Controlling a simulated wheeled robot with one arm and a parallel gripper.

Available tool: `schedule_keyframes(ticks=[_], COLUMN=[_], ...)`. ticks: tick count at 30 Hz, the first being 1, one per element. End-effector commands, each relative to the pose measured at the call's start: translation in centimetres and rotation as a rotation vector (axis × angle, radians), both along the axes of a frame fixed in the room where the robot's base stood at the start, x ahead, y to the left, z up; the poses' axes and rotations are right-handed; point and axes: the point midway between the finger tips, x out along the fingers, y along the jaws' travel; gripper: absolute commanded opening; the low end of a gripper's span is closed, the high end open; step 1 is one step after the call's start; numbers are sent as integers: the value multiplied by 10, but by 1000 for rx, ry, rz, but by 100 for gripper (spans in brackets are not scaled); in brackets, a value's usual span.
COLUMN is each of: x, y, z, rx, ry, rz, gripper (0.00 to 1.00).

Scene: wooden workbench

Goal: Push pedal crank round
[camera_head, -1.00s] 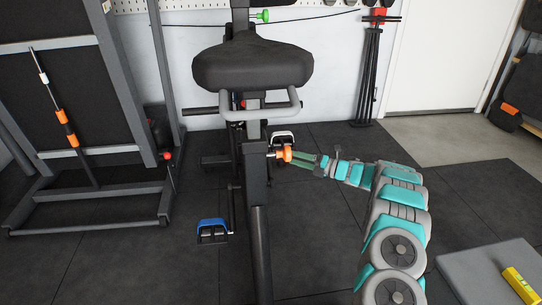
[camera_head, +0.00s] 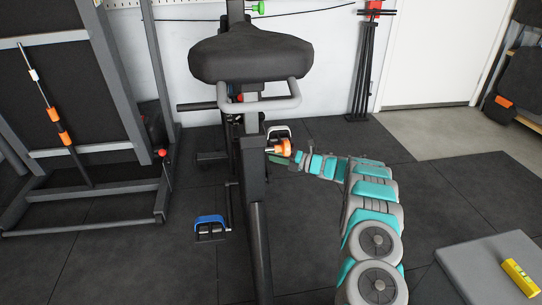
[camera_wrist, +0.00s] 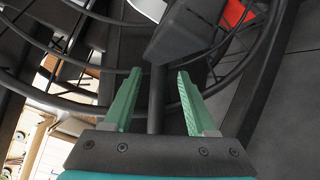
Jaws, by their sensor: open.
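An exercise bike stands in the middle of the head view, its black seat (camera_head: 250,58) facing me. A blue pedal (camera_head: 210,226) hangs low on its left side. A white-rimmed pedal (camera_head: 279,130) shows on the right, behind an orange knob (camera_head: 282,148). My gripper (camera_head: 279,160) reaches in from the right, just below the knob, its tips partly hidden beside the seat post. In the wrist view my gripper (camera_wrist: 158,75) is open, with a dark bar (camera_wrist: 157,100) showing between its green fingers. I cannot tell whether they touch it. A dark block (camera_wrist: 187,28) lies beyond.
Round dark rings (camera_wrist: 60,88) surround the fingers in the wrist view. A rack (camera_head: 95,200) stands left, a tripod-like stand (camera_head: 367,70) behind. A grey platform (camera_head: 470,265) with a yellow level (camera_head: 521,280) lies front right. Black floor is clear right of the arm.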

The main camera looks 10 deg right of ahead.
Motion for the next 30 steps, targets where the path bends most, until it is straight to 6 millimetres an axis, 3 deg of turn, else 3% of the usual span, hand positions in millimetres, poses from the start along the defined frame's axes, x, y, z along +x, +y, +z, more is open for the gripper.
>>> schedule_keyframes(ticks=[5, 20, 30], x=[0, 0, 0], y=[0, 0, 0], z=[0, 0, 0], rx=[0, 0, -1], ry=[0, -1, -1], rz=[0, 0, 0], gripper=[56, 0, 0])
